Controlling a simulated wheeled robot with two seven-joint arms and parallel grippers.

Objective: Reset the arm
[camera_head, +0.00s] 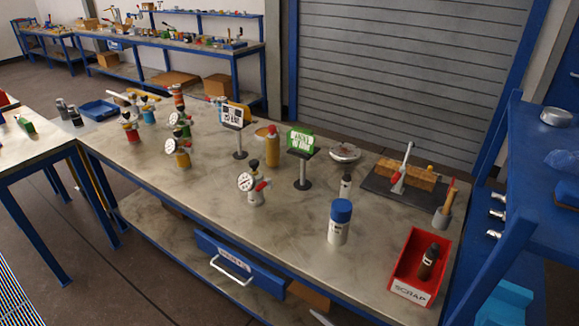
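Neither of my grippers nor my arms shows in the head view. The workbench (210,200) has a grey worn top and blue legs.
A red scrap bin (412,277) holding a dark bottle (429,262) sits at the right front. Nearby stand a blue-capped white jar (339,222), a green sign (301,143) and a dark board (390,184). A labelled drawer (239,265) hangs below. The bench's front left is clear.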

